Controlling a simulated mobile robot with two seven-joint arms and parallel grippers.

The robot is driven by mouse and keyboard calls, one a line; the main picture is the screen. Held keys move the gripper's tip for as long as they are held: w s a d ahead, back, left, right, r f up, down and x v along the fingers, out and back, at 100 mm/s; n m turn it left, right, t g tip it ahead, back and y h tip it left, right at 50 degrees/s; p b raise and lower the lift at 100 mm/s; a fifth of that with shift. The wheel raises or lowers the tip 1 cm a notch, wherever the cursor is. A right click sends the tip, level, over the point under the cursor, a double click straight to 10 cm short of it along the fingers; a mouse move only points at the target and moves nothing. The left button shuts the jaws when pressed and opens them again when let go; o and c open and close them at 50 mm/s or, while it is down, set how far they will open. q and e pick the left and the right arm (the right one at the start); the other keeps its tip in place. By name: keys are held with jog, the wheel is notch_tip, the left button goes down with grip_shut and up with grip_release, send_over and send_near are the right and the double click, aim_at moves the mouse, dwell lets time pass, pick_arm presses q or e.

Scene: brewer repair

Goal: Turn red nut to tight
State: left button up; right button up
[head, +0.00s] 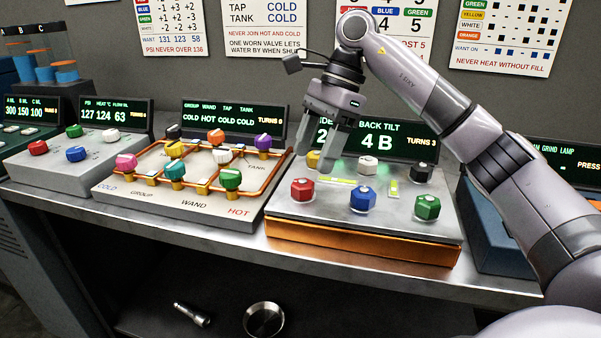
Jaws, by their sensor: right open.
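A red hex nut (302,189) sits at the front left of the grey panel (330,209) on the orange base, with a light mark on top. My right gripper (318,152) points down over the back left of this panel, open and with nothing seen between its fingers. It is behind the red nut and apart from it, close to the yellow nut (314,160). My left gripper is not in view.
A valve board (240,212) with coloured knobs stands to the left. A blue box (490,237) stands at right. A cup (263,320) lies on the lower shelf.

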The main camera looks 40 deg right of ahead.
aim_at(303, 182)
jog(key=x, duration=0.4)
jog(key=shift+f, duration=0.1)
jog(key=shift+a+f, duration=0.25)
jog(key=shift+f, duration=0.25)
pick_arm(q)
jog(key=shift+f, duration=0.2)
pick_arm(e)
jog(key=c, duration=1.1)
